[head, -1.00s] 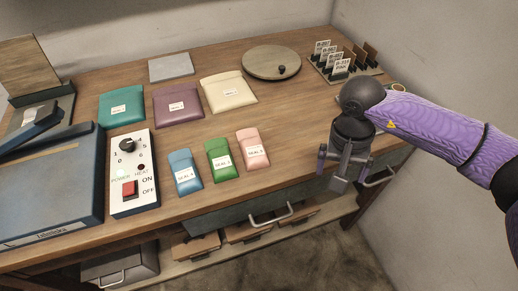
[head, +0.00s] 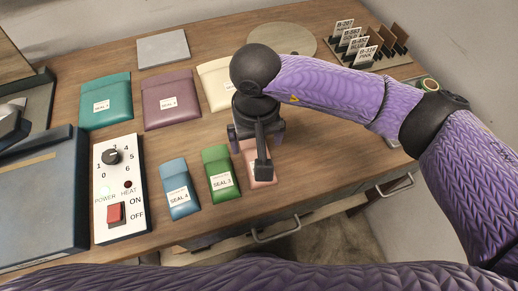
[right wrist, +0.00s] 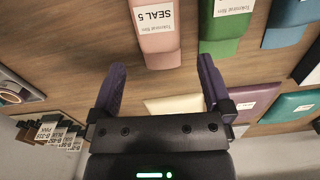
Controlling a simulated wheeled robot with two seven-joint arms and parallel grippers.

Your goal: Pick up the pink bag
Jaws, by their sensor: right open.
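The pink bag (head: 262,174) is a small flat pouch with a white label, lying on the table to the right of the green bag. In the head view my right gripper (head: 258,150) is over it and hides much of it. In the right wrist view the pink bag (right wrist: 156,32) shows at the top, its label reading SEAL 5. My right gripper (right wrist: 162,80) is open there, with nothing between its fingers, and the bag lies beyond the fingertips. My left gripper is not in view.
A green bag (head: 219,168) and a blue bag (head: 178,183) lie left of the pink one. Larger teal (head: 105,94), purple (head: 171,94) and cream (head: 214,80) pouches lie behind. A control box (head: 120,190) stands left. A card rack (head: 372,52) stands at back right.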

